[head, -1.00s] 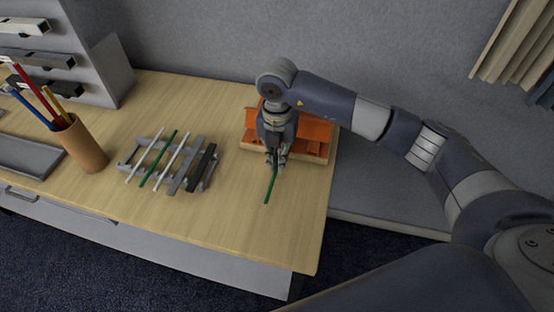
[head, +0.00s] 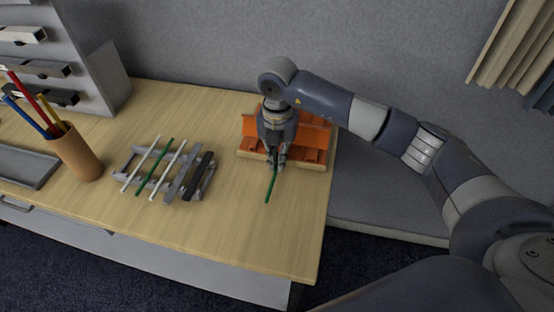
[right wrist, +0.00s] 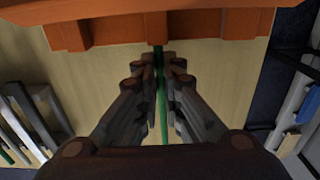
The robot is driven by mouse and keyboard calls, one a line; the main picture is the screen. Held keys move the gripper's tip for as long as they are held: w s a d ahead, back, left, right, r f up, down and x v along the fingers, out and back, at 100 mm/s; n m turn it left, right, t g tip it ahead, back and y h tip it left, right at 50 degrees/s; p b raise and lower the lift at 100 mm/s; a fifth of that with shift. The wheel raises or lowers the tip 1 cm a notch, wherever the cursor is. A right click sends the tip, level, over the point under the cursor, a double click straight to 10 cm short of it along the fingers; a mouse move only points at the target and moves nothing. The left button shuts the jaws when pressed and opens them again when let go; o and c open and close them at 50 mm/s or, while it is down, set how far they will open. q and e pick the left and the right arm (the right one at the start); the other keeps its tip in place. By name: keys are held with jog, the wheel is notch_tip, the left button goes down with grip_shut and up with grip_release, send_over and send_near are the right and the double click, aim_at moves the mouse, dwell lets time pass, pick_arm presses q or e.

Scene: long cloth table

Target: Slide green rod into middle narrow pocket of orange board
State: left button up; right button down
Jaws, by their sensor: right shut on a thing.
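A green rod (head: 270,187) is held in my right gripper (head: 275,168), which is shut on it. The rod points toward the table's front edge in the head view. In the right wrist view the rod (right wrist: 162,105) runs between the fingers (right wrist: 160,68), and its far end meets the edge of the orange board. The orange board (head: 313,134) sits on a pale base near the table's right end, partly hidden by my right arm. In the right wrist view the board (right wrist: 215,24) spans the top. I cannot tell whether the rod's tip is inside a pocket. My left gripper is not in view.
A grey rack (head: 126,165) to the left holds white rods, another green rod (head: 154,167) and dark bars. A brown cup (head: 78,152) with coloured sticks stands further left, near a grey tray (head: 28,168). Table between rack and board is clear.

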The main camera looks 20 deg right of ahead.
jog(key=shift+w+d, duration=0.3)
jog(key=shift+w, duration=0.2)
jog(key=c, duration=1.7)
grip_release()
jog(key=shift+r, duration=0.1)
jog(key=shift+o, duration=0.2)
jog(key=shift+d, duration=0.1)
notch_tip(320, 180, up, 12)
jog(key=shift+c, duration=0.2)
